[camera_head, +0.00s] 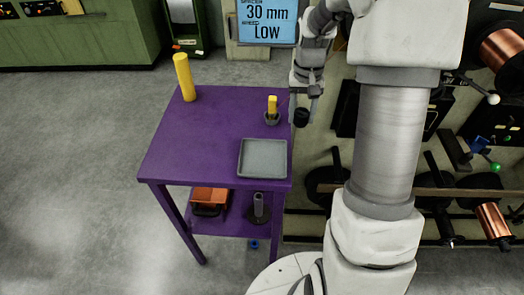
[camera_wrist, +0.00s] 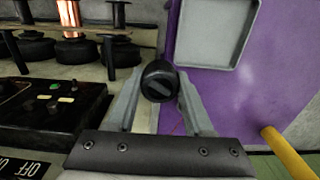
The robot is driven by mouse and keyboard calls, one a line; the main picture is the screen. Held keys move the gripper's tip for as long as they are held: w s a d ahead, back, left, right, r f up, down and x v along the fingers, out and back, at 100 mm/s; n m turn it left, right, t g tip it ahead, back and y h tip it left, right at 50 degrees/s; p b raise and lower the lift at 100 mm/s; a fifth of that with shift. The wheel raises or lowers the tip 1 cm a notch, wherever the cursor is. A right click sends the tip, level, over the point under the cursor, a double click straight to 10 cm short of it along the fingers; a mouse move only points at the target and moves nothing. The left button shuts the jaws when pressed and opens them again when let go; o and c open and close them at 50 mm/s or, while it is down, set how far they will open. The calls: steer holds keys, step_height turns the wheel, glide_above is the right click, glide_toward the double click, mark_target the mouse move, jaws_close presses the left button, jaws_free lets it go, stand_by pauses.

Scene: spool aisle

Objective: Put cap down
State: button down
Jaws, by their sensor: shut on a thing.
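The cap (camera_wrist: 159,81) is a round black piece with a slotted face. It sits between the two grey fingers of my gripper (camera_wrist: 158,88), which is shut on it. In the head view the cap (camera_head: 302,117) hangs under my gripper (camera_head: 304,100), just off the right edge of the purple table (camera_head: 205,135). The wrist view shows the cap in front of the gap beside the table edge. The grey square tray (camera_head: 262,175) near the table's front right corner looks empty.
A yellow cylinder (camera_head: 184,77) stands at the table's back left. A yellow piece (camera_head: 272,105) stands in a small dark holder near the right edge. The table's left and middle are clear. An orange-and-black item (camera_head: 210,200) lies on the lower shelf.

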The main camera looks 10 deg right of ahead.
glide_above(263, 158)
step_height(263, 158, down, 6)
steer(key=shift+s+f, duration=0.1)
steer(key=shift+f, duration=2.15)
steer(key=shift+f, duration=0.1)
steer(key=shift+c, duration=1.5)
jaws_free()
